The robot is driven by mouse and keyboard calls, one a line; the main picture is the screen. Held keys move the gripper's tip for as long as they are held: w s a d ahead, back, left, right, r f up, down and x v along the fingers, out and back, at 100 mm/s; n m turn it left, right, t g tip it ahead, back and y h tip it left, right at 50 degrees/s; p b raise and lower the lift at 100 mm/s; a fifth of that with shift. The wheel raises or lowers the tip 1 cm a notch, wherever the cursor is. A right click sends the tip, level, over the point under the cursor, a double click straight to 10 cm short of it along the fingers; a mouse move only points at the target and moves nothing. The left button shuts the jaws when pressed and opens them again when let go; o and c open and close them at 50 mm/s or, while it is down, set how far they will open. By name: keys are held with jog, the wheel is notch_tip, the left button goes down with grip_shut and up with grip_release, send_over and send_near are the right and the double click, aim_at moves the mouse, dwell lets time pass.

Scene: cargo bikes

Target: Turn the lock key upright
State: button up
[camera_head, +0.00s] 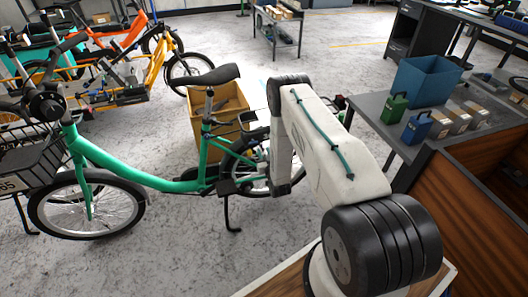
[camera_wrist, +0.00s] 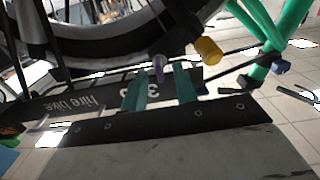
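In the wrist view, a small purple piece (camera_wrist: 159,68), which looks like the lock key, stands roughly upright in the picture below the bike's wheel (camera_wrist: 110,45). A yellow cylinder (camera_wrist: 208,50) sits to its right; I cannot tell whether it is part of the lock. My gripper (camera_wrist: 160,72) is open, its two teal fingers apart. The purple piece shows between the fingertips in the picture; I see no clear contact, and the depth is unclear. In the head view the green bike (camera_head: 165,182) stands at left centre. My arm hides my gripper and the lock there.
A black plate (camera_wrist: 65,104) with upside-down lettering lies behind the fingers. Green frame tubes (camera_wrist: 268,55) and a blue-capped part (camera_wrist: 280,67) are at right. In the head view a cardboard box (camera_head: 230,100) stands behind the bike, and a bench with a blue bin (camera_head: 425,80) is at right.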

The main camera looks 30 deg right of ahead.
jog(key=v, duration=0.6)
jog(key=shift+s, duration=0.2)
